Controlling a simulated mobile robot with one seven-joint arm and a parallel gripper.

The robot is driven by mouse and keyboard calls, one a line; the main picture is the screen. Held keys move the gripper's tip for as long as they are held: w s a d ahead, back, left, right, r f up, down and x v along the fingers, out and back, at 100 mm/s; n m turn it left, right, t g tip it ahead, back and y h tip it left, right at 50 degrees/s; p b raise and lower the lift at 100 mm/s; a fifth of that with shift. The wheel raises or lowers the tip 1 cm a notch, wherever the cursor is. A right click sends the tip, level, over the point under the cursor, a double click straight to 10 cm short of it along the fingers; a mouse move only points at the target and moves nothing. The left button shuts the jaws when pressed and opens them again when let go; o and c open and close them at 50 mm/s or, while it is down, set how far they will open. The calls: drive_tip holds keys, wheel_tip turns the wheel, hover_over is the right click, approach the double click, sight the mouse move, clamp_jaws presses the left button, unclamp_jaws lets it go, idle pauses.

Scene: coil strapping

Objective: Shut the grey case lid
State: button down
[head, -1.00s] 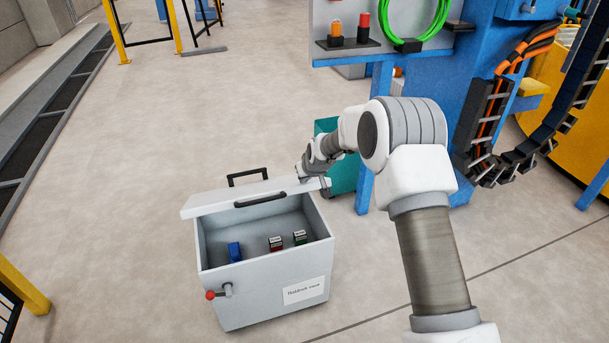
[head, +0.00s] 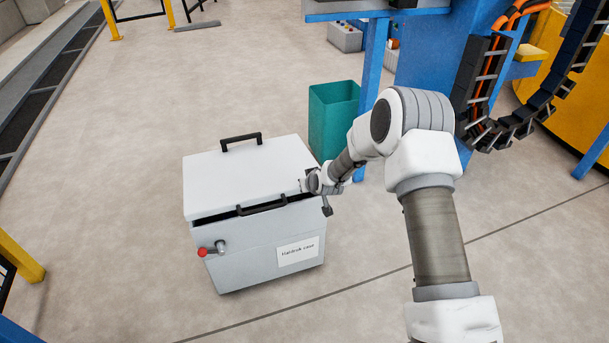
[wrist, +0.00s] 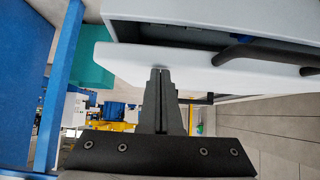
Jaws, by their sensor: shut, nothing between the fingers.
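The grey case (head: 240,262) stands on the floor with a white label and a red-knobbed latch on its front. Its pale lid (head: 245,172) lies almost flat over it, with a narrow dark gap along the front edge, so the inside is hidden. The gap also shows in the wrist view between the lid (wrist: 215,75) and the case (wrist: 190,12). My gripper is at the lid's right edge in the head view, partly hidden by my wrist. In the wrist view my gripper (wrist: 160,72) is shut and empty, its fingertips at the lid's edge, seemingly touching.
A teal bin (head: 333,110) stands behind and right of the case, close to my arm. A blue workbench frame (head: 371,90) and cable chains are at the right. The floor left of and in front of the case is clear.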

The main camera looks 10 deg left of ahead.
drive_tip(key=shift+s+d+f+t+b, duration=0.1)
drive_tip(key=shift+s+f+t+b, duration=0.1)
drive_tip(key=shift+f, duration=0.45)
drive_tip(key=shift+s+f+t+b, duration=0.1)
drive_tip(key=shift+f+t+b, duration=0.1)
drive_tip(key=shift+f, duration=0.4)
